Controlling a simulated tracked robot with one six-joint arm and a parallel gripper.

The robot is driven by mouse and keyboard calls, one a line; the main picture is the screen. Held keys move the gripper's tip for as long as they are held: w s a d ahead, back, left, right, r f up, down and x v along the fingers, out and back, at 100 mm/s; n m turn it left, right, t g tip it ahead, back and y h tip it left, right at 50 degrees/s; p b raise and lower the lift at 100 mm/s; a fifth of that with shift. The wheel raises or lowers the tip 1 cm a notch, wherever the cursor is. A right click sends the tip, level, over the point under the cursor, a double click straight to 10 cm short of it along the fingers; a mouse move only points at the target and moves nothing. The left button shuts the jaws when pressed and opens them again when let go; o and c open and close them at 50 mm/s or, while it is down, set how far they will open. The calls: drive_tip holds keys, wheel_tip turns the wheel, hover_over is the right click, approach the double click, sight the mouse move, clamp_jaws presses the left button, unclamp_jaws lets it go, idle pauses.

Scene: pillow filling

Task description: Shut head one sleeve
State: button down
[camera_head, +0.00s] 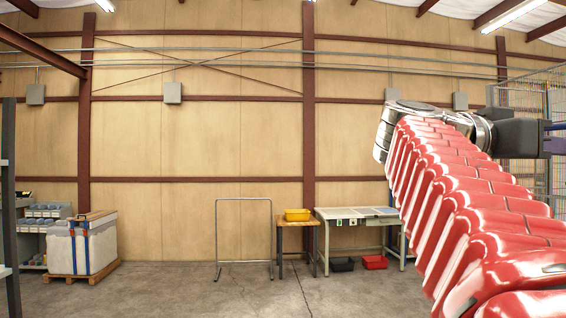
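My arm with its red segmented cover rises from the lower right and bends at a silver joint. My gripper (555,138) is at the right edge, a dark block pointing right, and its ends run close to the picture edge. Its opening cannot be made out, and nothing is seen held in it. I cannot pick out a filling head or a sleeve in this view.
A workbench (353,213) stands by the back wall, partly behind my arm. A yellow bin (297,214) sits on a small table beside it. A bare metal frame (244,270) stands left of these. A strapped white load (70,250) rests on a pallet. The middle floor is clear.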

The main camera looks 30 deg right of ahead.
drive_tip(key=s+d+f, duration=0.4)
drive_tip(key=d, duration=0.5)
drive_tip(key=shift+d+f, duration=0.2)
drive_tip(key=shift+d, duration=0.1)
idle(0.5)
drive_tip(key=shift+s, duration=0.1)
drive_tip(key=shift+f, duration=0.1)
